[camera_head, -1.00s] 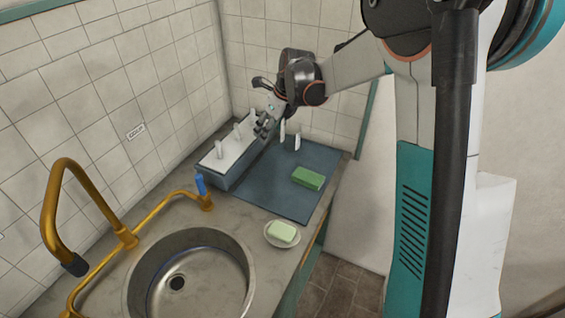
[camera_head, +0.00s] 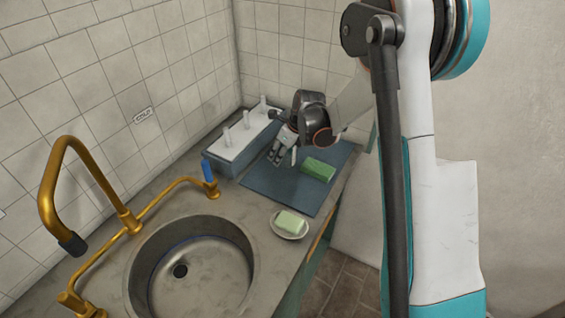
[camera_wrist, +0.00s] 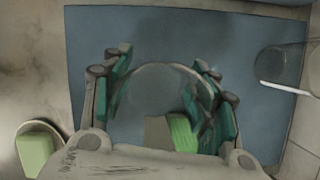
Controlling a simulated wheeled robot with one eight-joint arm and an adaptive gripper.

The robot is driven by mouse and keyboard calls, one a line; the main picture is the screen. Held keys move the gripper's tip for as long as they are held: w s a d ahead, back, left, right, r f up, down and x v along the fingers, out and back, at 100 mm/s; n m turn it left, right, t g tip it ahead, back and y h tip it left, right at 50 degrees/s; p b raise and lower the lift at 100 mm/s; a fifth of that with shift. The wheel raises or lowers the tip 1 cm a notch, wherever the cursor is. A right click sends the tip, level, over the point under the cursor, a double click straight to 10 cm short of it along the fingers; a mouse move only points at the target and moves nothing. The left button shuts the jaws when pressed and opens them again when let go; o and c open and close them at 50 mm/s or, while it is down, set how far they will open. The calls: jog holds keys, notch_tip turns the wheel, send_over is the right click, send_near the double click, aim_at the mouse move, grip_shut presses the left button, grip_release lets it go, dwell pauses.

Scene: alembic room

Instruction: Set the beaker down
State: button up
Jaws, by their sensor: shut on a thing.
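My gripper (camera_head: 280,157) is low over the blue-grey mat (camera_head: 266,190), beside the white rack. In the wrist view its teal-padded fingers (camera_wrist: 168,95) are closed around the sides of a clear glass beaker (camera_wrist: 160,82). The beaker's rounded rim shows between the fingers, and the mat shows through the glass. In the head view the beaker is too faint and covered to make out. I cannot tell whether its base touches the mat.
A green sponge (camera_head: 318,169) lies on the mat close to my gripper. A white rack with upright pegs (camera_head: 243,143) stands at the mat's left. Another clear vessel (camera_wrist: 290,64) is at the wrist view's right. A soap dish (camera_head: 290,234) and the sink (camera_head: 240,262) are nearer. The mat's front is clear.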

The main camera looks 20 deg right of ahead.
jog(key=shift+f+b, duration=0.45)
jog(key=shift+f, duration=1.55)
jog(key=shift+f, duration=0.2)
jog(key=o, duration=1.3)
jog(key=shift+r, duration=0.1)
